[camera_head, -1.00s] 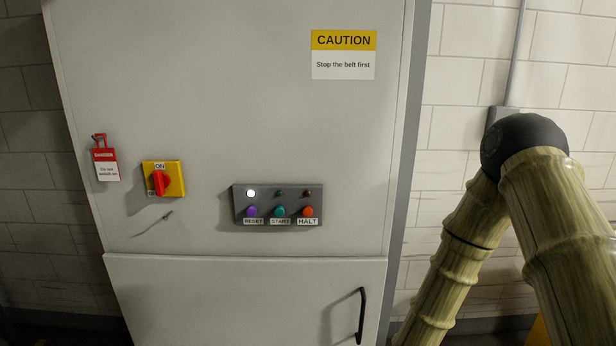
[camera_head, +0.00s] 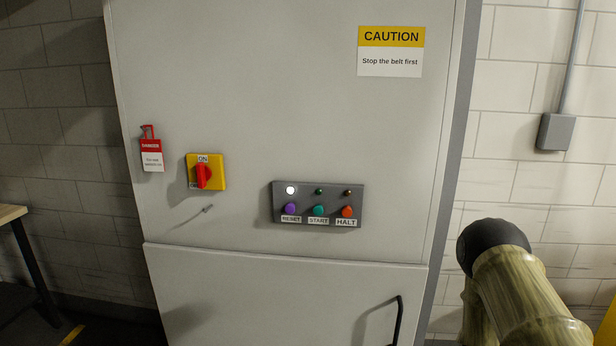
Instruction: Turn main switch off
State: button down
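The main switch (camera_head: 204,174) is a red rotary handle on a yellow plate, at the left of the grey cabinet door. Its handle stands upright, towards the ON label. A red DANGER tag (camera_head: 151,152) hangs to its left. A grey button panel (camera_head: 319,204) to its right carries purple RESET, green START and orange HALT buttons. The white lamp above RESET is lit; the green and amber lamps look dark. My gripper is not in view; only part of my arm shows at the lower right.
A CAUTION sign (camera_head: 391,51) reading "Stop the belt first" is on the cabinet (camera_head: 270,110). A black door handle (camera_head: 397,320) sits low right. A table (camera_head: 14,214) stands at the left edge. A grey wall box (camera_head: 555,132) is at the right.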

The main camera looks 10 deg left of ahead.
aim_at(203, 175)
jog(key=u, duration=2.7)
jog(key=i, duration=2.3)
jog(key=z, duration=3.3)
